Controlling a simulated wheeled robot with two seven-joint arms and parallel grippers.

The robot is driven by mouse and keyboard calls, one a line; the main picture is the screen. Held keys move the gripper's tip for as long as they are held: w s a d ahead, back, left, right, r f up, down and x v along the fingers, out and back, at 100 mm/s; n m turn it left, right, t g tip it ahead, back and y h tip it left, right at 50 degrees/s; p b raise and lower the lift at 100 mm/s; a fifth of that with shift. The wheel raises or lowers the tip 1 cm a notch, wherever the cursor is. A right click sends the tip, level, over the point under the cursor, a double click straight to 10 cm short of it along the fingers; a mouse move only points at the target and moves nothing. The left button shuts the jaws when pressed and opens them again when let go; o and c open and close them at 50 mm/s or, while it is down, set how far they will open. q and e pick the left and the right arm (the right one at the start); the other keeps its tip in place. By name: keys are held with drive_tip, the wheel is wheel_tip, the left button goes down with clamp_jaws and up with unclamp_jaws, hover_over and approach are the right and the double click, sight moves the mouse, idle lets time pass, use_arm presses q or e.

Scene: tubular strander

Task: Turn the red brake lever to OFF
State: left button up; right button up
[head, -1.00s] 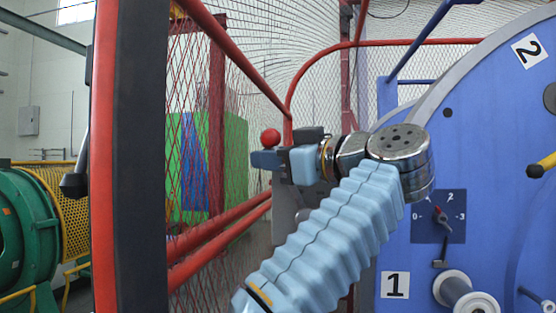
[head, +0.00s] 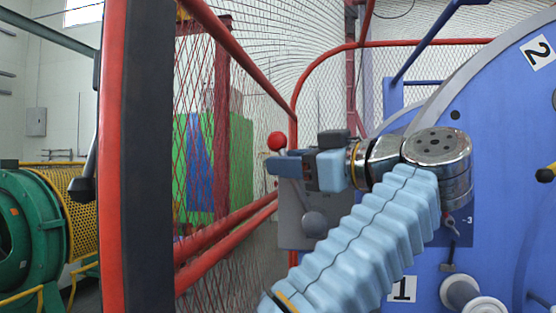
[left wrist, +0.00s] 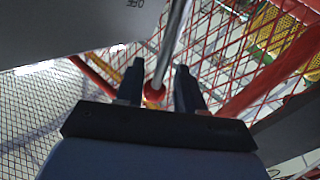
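The red brake lever has a round red knob (head: 277,141), just above my left gripper (head: 284,165) in the head view. Its grey panel (head: 297,232) with a round hub is partly hidden behind my arm. In the left wrist view, the lever's metal rod (left wrist: 174,45) comes down between the two dark fingers of my left gripper (left wrist: 158,78), with the red knob (left wrist: 153,95) low between them. The fingers are apart; contact with the lever cannot be made out. An OFF label (left wrist: 135,3) shows on the grey panel at the top. My right gripper is in neither view.
A red guard frame (head: 115,160) with mesh stands at the left, and red rails (head: 235,225) run behind the lever. A large blue disc (head: 500,130) fills the right side. A green machine (head: 35,225) is at far left.

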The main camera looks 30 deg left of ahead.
use_arm(q)
drive_tip(key=p+v, duration=0.1)
drive_tip(key=v, duration=0.9)
drive_tip(key=shift+d, duration=0.3)
